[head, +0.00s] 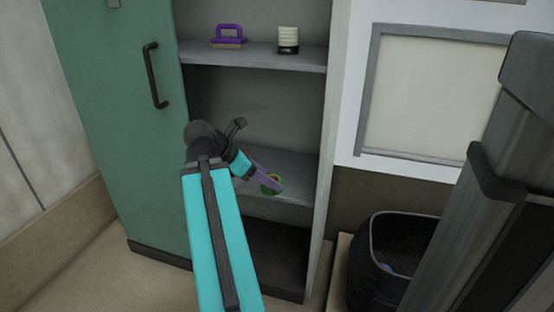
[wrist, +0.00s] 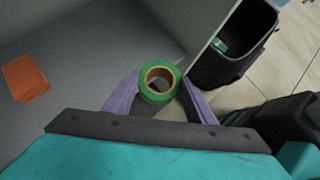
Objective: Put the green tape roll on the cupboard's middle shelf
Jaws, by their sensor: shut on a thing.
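The green tape roll (wrist: 146,92), with a brown core, sits between the two purple fingers of my gripper (wrist: 160,99) in the wrist view. My gripper is shut on it. In the head view the roll (head: 278,188) shows at the front edge of the cupboard's lower visible shelf (head: 300,166), partly hidden by my gripper (head: 263,181). I cannot tell whether the roll touches the shelf. The cupboard (head: 322,130) stands open, and its top is out of view.
The shelf above (head: 260,56) holds a purple-handled brush (head: 230,36) and a white-and-black stack (head: 288,40). The green door (head: 115,110) is open at left. An orange block (wrist: 25,78) lies on a grey surface. A dark bin (head: 392,255) stands at right.

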